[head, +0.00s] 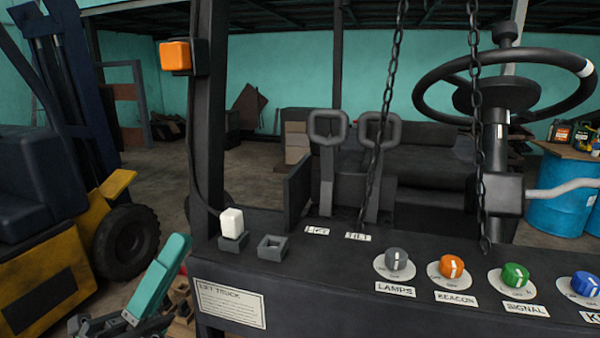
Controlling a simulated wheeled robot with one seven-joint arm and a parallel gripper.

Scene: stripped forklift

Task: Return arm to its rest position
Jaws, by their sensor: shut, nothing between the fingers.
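My gripper (160,275) shows at the lower left of the head view, with teal fingers and grey linkage below, partly cut off by the bottom edge. It is shut and empty, pointing up and right. It appears in front of the left end of the forklift's dark dash panel (330,270), beside the "LIFT TRUCK" plate (231,304). I cannot tell its exact distance from the panel. Most of my arm is out of view.
The panel carries a white-capped switch (232,223), an empty square socket (272,248) and several knobs, including orange (452,268) and green (515,276). A dark post (207,110) rises nearby. Chains (389,110) hang centrally. A yellow forklift (45,265) stands left.

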